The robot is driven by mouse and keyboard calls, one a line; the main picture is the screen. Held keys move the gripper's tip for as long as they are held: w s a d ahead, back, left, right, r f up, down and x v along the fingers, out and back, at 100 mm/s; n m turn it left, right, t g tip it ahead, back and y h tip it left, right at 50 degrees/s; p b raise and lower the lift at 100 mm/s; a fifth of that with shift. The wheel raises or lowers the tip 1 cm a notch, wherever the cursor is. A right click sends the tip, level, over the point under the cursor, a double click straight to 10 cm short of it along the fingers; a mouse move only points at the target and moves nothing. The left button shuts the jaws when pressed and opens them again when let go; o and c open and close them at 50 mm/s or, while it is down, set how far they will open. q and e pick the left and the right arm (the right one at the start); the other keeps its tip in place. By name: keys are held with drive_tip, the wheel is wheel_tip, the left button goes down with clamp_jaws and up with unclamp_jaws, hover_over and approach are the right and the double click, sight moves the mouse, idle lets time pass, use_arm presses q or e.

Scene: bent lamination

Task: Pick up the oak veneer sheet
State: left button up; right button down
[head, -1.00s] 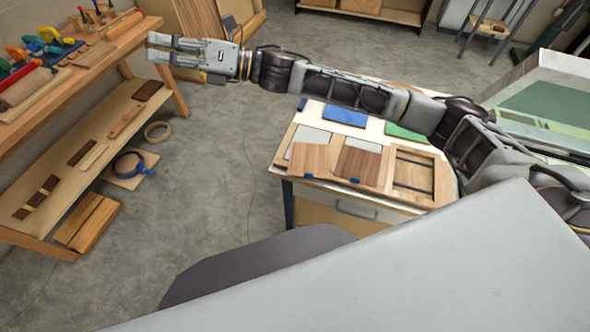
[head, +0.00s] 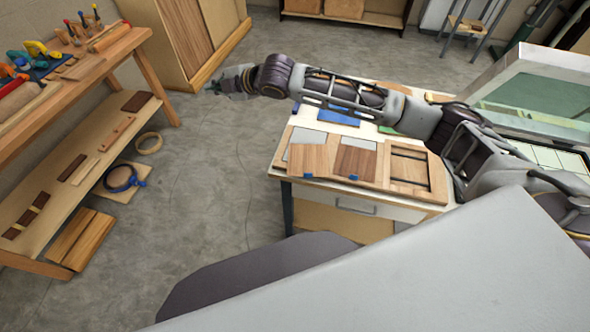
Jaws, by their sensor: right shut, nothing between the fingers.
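My right arm reaches across above the back of the table. My right gripper (head: 213,87) is shut and empty, out over the floor to the left of the table, well away from the sheets. It is small and partly turned away. My left gripper is not in view.
A wooden frame (head: 408,167) lies to the right of the sheets, with blue (head: 339,117) and green pieces behind. A workbench (head: 100,58) with clamps and a lower shelf (head: 85,165) stand at left. A glass-lidded machine (head: 530,95) is at right. The floor between is clear.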

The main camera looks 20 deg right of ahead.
wheel_tip(320, 180, down, 5)
drive_tip(key=s+d+m+g+h, duration=0.2)
drive_tip(key=m, duration=0.1)
drive_tip(key=m+g+h, duration=0.7)
drive_tip(key=m+g, duration=0.1)
drive_tip(key=m, duration=0.1)
hover_over(295, 174)
drive_tip(key=w+a, duration=0.3)
wheel_tip(295, 174, down, 8)
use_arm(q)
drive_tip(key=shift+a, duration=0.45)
use_arm(e)
drive_tip(key=shift+s, duration=0.15)
drive_tip(key=shift+m, duration=0.3)
drive_tip(key=shift+f, duration=0.15)
wheel_tip(295, 174, down, 10)
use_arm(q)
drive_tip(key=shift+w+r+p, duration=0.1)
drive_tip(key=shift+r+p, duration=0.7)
use_arm(e)
drive_tip(key=shift+s+d, duration=1.3)
drive_tip(key=shift+d, duration=0.25)
